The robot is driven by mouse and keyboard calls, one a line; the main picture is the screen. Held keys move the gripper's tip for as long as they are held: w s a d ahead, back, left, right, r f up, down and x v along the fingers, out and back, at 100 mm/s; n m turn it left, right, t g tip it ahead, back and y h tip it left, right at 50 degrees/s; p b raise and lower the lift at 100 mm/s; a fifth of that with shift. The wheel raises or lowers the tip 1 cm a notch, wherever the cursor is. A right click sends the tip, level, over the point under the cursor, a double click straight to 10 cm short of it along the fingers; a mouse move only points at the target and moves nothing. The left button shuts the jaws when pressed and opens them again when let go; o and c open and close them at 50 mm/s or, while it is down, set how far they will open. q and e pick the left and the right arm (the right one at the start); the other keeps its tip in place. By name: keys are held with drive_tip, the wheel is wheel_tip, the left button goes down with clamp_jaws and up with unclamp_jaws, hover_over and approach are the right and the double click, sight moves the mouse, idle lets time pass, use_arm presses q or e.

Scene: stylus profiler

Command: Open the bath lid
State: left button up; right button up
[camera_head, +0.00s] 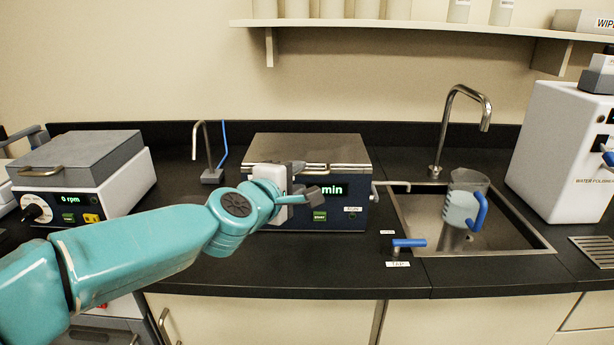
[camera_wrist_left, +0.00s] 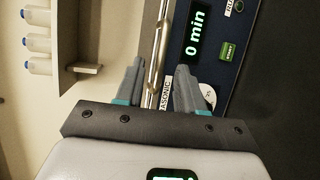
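The ultrasonic bath is a dark blue box (camera_head: 340,212) with a "min" display, and its flat steel lid (camera_head: 318,148) lies shut on top. My left gripper (camera_head: 306,178) is at the bath's upper front edge and covers part of the front panel. In the left wrist view the lid's thin steel handle bar (camera_wrist_left: 157,50) runs between the two grey fingers of the left gripper (camera_wrist_left: 160,70). The fingers are open, one on each side of the bar. Whether either touches it cannot be told. My right gripper is not in view.
A grey-lidded white device (camera_head: 110,185) stands at left. At right are a sink (camera_head: 525,240) with a jug (camera_head: 462,205), a blue-handled tap lever (camera_head: 408,243) and a white machine (camera_head: 560,150). A shelf (camera_head: 420,25) hangs above.

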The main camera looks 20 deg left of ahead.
sight(304, 174)
use_arm(q)
drive_tip(key=shift+x, duration=2.35)
